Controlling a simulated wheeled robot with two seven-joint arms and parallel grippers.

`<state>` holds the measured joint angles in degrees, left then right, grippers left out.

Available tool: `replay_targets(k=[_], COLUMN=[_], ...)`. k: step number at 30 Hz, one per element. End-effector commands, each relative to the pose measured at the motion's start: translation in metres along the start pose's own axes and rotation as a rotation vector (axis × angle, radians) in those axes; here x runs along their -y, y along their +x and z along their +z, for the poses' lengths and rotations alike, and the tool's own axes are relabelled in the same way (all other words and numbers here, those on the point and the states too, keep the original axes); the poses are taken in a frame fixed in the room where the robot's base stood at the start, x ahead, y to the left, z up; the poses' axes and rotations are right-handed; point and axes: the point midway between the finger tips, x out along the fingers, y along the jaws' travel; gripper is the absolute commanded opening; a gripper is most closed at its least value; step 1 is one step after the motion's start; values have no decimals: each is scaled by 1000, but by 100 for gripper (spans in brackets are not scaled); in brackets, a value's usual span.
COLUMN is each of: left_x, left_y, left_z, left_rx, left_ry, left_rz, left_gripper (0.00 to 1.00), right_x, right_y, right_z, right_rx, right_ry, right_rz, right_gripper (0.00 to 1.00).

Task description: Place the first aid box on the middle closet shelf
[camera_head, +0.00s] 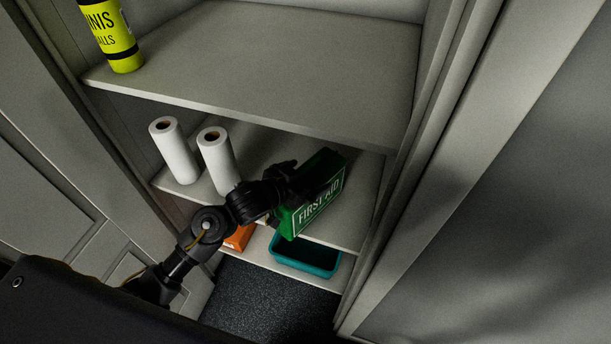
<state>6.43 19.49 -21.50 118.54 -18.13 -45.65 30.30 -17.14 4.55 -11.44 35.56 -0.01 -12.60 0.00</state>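The green first aid box (318,207), with white "FIRST AID" lettering, is at the right part of the middle closet shelf (352,228). It is tilted in the picture, and I cannot tell whether its underside touches the shelf. My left gripper (306,182) reaches in from the lower left and is closed around the box's upper left side. The fingers are dark and partly hard to make out against the box. My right gripper is not in view.
Two white paper rolls (174,152) stand on the middle shelf, left of the box. The upper shelf (270,60) overhangs behind, with a yellow tennis ball can (112,38). A teal bin (306,258) and an orange item (239,238) are below. The closet frame (408,170) bounds the right.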

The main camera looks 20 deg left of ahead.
Motion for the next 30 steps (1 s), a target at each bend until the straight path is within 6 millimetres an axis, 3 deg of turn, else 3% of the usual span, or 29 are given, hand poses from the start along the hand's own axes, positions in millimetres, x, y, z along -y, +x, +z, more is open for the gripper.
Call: replay_targets(k=[11, 24, 30], left_x=[1, 0, 0], left_y=[-9, -94, -116], left_z=[-1, -1, -1], left_rx=[-1, 1, 0], left_ry=[0, 3, 1], left_rz=[-1, 0, 0], left_gripper=[99, 99, 99], right_x=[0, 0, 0], right_y=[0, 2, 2], right_z=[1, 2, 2], right_rx=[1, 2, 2], right_ry=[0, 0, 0], right_rz=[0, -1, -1], right_gripper=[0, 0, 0])
